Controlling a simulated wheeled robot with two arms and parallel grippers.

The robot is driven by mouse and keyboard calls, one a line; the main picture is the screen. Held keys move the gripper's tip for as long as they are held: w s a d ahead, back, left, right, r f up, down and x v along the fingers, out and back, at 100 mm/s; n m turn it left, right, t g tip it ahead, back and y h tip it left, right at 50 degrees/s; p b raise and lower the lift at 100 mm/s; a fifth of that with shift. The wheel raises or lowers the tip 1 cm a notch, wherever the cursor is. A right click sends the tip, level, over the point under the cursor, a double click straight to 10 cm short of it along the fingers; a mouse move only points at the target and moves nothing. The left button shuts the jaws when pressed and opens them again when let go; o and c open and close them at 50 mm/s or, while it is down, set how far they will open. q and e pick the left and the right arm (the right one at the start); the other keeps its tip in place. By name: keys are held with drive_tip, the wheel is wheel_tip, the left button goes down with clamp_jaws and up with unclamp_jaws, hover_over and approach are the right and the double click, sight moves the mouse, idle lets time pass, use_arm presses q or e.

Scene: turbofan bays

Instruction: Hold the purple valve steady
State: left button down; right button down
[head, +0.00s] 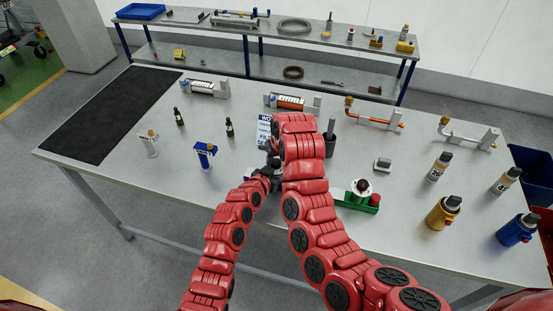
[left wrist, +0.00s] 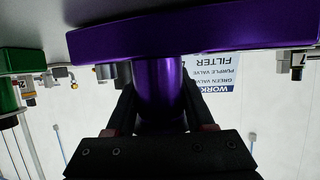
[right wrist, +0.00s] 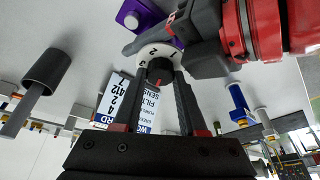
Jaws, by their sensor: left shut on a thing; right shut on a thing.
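The purple valve (left wrist: 200,32) fills the top of the left wrist view as a wide purple plate with a round purple body below. My left gripper (left wrist: 160,100) is shut on that body, one finger on each side. Purple parts (right wrist: 140,15) also show at the top of the right wrist view. There my right gripper (right wrist: 165,80) is shut on a dark knob (right wrist: 158,70) in front of a white numbered dial (right wrist: 158,50). In the head view my red arms meet near the table's middle and hide the valve.
A work order card (head: 263,130) stands just behind the grippers. A dark cup (head: 330,143) is close by on the right, and a green fixture (head: 358,198) sits farther right. A blue-topped part (head: 205,152) and small bottles (head: 229,127) stand left. The black mat (head: 110,115) is bare.

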drive_tip(key=m+h, duration=0.1)
drive_tip(key=m, duration=0.1)
drive_tip(key=m+h, duration=0.1)
drive_tip(key=m, duration=0.2)
drive_tip(key=shift+a+r, duration=0.1)
drive_tip(key=shift+a, duration=0.1)
drive_tip(key=m+h, duration=0.1)
drive_tip(key=m, duration=0.2)
drive_tip(key=m+h, duration=0.1)
drive_tip(key=m, duration=0.1)
drive_tip(key=m+g, duration=0.1)
drive_tip(key=m, duration=0.1)
drive_tip(key=shift+w+a+h, duration=0.1)
drive_tip(key=shift+h, duration=0.3)
drive_tip(key=shift+w+m+g+h, duration=0.1)
drive_tip(key=shift+m+g+h, duration=0.35)
drive_tip(key=shift+m, duration=1.15)
drive_tip(key=shift+m+g, duration=0.25)
drive_tip(key=shift+m, duration=0.05)
drive_tip(key=c, duration=0.7)
unclamp_jaws()
drive_tip(key=shift+c, duration=0.2)
drive_tip(key=v, duration=1.2)
